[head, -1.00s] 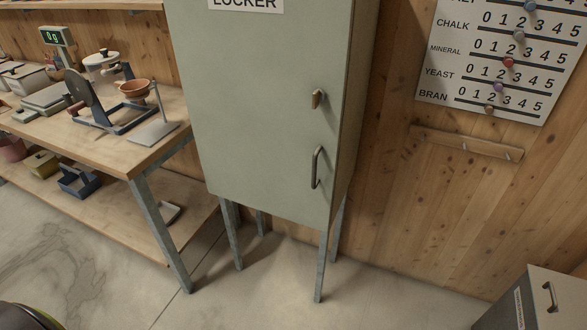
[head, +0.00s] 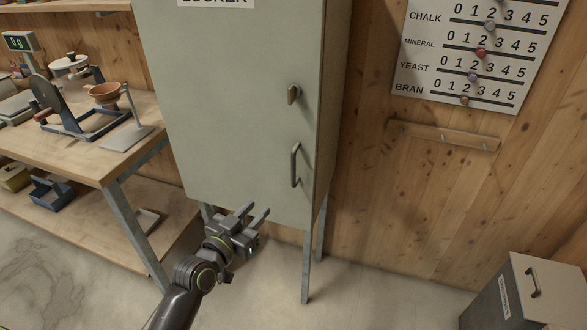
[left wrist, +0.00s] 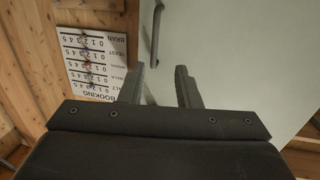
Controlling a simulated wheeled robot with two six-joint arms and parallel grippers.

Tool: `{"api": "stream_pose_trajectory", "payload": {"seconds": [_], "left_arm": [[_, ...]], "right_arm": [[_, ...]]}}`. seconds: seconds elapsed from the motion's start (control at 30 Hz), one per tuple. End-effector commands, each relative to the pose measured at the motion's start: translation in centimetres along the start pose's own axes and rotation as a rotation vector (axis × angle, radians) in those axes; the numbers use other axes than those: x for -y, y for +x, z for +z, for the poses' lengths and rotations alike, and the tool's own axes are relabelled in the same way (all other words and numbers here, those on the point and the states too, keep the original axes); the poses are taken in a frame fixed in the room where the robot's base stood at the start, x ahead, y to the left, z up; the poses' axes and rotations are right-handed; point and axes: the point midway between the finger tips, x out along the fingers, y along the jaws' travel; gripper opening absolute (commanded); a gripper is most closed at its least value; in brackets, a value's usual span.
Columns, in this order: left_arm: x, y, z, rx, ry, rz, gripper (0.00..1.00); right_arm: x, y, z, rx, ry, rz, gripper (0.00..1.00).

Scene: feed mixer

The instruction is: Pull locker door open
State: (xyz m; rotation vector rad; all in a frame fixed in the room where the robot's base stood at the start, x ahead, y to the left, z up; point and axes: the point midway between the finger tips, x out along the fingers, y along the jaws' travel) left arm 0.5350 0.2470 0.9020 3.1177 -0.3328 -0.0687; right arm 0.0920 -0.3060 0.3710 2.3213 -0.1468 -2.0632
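The tall grey-green locker (head: 235,110) stands against the wood wall on metal legs. Its door looks shut. A dark vertical handle (head: 295,165) is low on the door's right side, with a small brown latch knob (head: 293,94) above it. My left gripper (head: 260,213) is in front of the door's lower part, below and left of the handle, with its fingers apart and empty. In the left wrist view the fingers (left wrist: 160,85) are spread, and the handle (left wrist: 156,30) shows beyond them, not between them. My right gripper is in neither view.
A workbench (head: 85,150) with a scale, a metal stand and a clay bowl (head: 104,94) is at the left. A grey bin (head: 525,295) with a handle stands at the lower right. A peg rail (head: 445,135) and a number board (head: 475,50) are on the wall.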

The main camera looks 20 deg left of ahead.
Motion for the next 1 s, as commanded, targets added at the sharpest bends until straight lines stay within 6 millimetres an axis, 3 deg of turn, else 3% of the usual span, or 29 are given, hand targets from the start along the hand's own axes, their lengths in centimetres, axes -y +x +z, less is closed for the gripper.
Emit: {"api": "stream_pose_trajectory", "payload": {"seconds": [0.1, 0.27, 1.0], "left_arm": [[-0.5, -0.1, -1.9, -0.039, 0.008, 0.016, 0.30], [-0.6, 1.3, -2.4, -0.047, 0.008, 0.019, 0.30], [-0.9, 14.3, -2.8, -0.043, 0.007, 0.019, 0.30]], "right_arm": [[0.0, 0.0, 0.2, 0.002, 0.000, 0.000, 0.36], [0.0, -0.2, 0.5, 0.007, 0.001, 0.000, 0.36], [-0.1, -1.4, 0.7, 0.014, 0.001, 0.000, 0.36]]}}
